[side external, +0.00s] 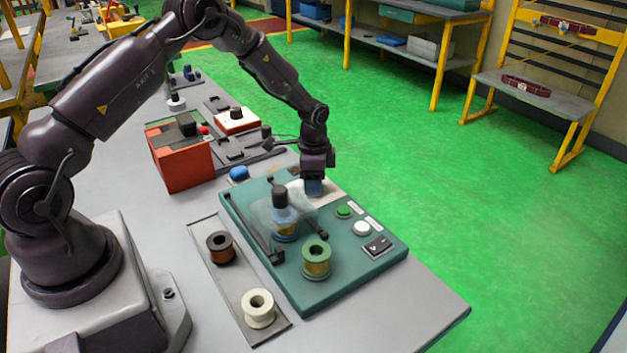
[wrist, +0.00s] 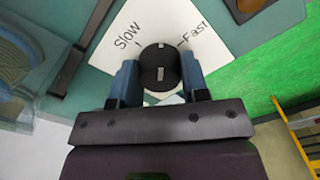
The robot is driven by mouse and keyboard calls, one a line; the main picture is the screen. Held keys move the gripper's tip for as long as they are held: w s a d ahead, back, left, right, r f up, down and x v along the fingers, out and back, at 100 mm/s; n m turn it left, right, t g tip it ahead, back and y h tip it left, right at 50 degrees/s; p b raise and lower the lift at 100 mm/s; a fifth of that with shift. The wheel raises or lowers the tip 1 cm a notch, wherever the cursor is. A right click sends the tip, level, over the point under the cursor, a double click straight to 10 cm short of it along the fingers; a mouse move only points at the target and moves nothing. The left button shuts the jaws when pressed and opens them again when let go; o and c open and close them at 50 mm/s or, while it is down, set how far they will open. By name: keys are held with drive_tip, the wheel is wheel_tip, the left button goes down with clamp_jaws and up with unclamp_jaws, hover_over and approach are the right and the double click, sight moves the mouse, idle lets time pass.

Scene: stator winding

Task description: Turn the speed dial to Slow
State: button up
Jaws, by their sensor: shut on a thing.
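The speed dial (wrist: 159,62) is a round black knob on a white label plate (wrist: 112,58) in the wrist view. "Slow" is written to its upper left and "Fast" to its upper right, each with a short tick. A light mark on the dial's top edge lies between the two ticks. My gripper (wrist: 159,80) has its blue fingers on either side of the dial, shut on it. In the side view my gripper (side external: 314,187) reaches down to the white plate (side external: 326,192) on the teal machine panel (side external: 350,275), hiding the dial.
On the panel are a winding unit with a clear cover (side external: 270,213), a green spool (side external: 316,256), a green button (side external: 343,211), a white button (side external: 361,228) and a black switch (side external: 378,246). A tray (side external: 236,285) with two spools lies left. A red box (side external: 182,160) stands behind.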

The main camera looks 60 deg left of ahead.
drive_tip(key=n, duration=0.5)
drive_tip(key=shift+n, duration=2.4)
drive_tip(key=shift+w, duration=0.1)
drive_tip(key=o, duration=0.9)
wheel_tip(320, 180, up, 13)
